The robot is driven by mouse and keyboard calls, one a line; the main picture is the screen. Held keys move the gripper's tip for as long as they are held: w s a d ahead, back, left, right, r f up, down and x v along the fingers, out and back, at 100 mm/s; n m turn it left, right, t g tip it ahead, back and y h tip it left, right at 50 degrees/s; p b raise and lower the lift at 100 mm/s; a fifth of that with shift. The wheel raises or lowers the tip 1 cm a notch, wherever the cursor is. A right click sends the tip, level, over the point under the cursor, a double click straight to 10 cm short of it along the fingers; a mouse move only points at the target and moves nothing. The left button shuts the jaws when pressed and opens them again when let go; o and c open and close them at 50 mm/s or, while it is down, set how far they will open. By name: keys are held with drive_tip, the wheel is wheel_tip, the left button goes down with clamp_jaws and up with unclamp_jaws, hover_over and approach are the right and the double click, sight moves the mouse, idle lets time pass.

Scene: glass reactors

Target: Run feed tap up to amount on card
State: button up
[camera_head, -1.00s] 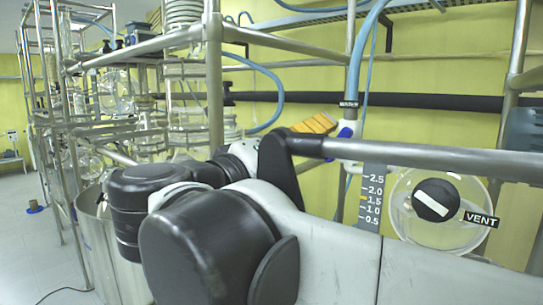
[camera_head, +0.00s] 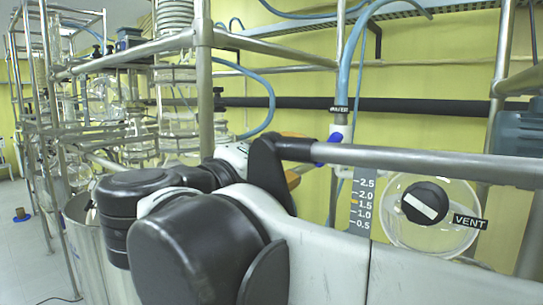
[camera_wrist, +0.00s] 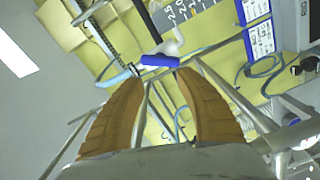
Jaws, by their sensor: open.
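The feed tap, a white fitting with a blue handle (camera_head: 342,131), sits below the pale blue hose in the head view. In the wrist view its blue handle (camera_wrist: 160,61) lies just beyond my fingertips, across the space between them. My gripper (camera_wrist: 160,77) is open with two orange fingers and nothing between them. In the head view the fingers are mostly hidden behind my arm and the rail.
A steel upright (camera_head: 205,80) and glassware racks (camera_head: 140,110) stand to the left. A dark horizontal pipe (camera_head: 420,105) runs behind. Printed cards (camera_wrist: 259,38) show in the wrist view.

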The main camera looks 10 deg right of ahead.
sight(325, 151)
drive_tip(key=w+d+n, duration=0.2)
drive_tip(key=n, duration=0.3)
drive_tip(key=w+d+n+p, duration=0.1)
drive_tip(key=w+d+n, duration=0.2)
drive_tip(key=n, duration=0.2)
drive_tip(key=w+d+n, duration=0.3)
drive_tip(key=n, duration=0.2)
drive_tip(key=shift+w+d+f, duration=0.1)
drive_tip(key=shift+d, duration=0.1)
drive_tip(key=shift+c, duration=0.5)
drive_tip(key=shift+a, duration=0.1)
clamp_jaws()
